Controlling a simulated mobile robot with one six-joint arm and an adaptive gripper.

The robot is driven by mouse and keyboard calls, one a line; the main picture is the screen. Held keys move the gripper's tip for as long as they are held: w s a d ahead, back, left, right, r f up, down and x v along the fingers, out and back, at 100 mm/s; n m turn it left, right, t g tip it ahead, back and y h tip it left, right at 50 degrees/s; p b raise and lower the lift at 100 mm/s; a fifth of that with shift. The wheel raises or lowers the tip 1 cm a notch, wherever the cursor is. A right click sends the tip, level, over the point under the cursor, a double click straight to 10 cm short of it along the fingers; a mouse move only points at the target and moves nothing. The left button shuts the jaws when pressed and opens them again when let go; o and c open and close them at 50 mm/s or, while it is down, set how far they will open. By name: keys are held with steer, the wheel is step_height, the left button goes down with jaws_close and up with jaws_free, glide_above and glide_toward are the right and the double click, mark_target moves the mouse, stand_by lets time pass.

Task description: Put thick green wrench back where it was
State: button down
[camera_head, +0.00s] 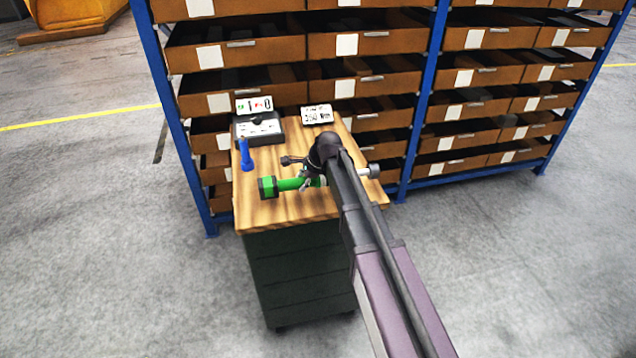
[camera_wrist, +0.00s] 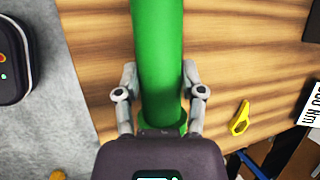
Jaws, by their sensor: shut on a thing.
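The thick green wrench (camera_head: 290,184) shows in the head view over the front half of the wooden bench top. My gripper (camera_head: 310,181) is shut around the green shaft. In the wrist view, the fingers of my gripper (camera_wrist: 158,76) lie on both sides of the green wrench (camera_wrist: 157,40). I cannot tell whether the wrench touches the bench top or hangs just above it.
The wooden bench top (camera_head: 262,212) sits on a dark drawer cabinet (camera_head: 298,275). A blue upright object (camera_head: 246,155), a grey device (camera_head: 258,128) and a torque label (camera_head: 317,114) stand at its back. A rack with brown bins (camera_head: 365,88) rises behind. A small yellow piece (camera_wrist: 240,118) shows in the wrist view.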

mark_target(290, 181)
steer(key=shift+w+a+f, duration=0.1)
steer(key=shift+w+a, duration=0.05)
steer(key=shift+a, duration=1)
steer(key=shift+w+a+f, duration=0.1)
steer(key=shift+a+f, duration=0.05)
steer(key=shift+a, duration=0.6)
steer(key=shift+d+f+b, duration=0.1)
steer(key=shift+f+b, duration=1.55)
steer(key=shift+b, duration=0.25)
steer(key=shift+c, duration=1)
jaws_free()
steer(key=p+v, duration=1)
steer(key=v, duration=0.2)
steer(key=shift+p, duration=0.35)
steer(key=shift+d, duration=0.2)
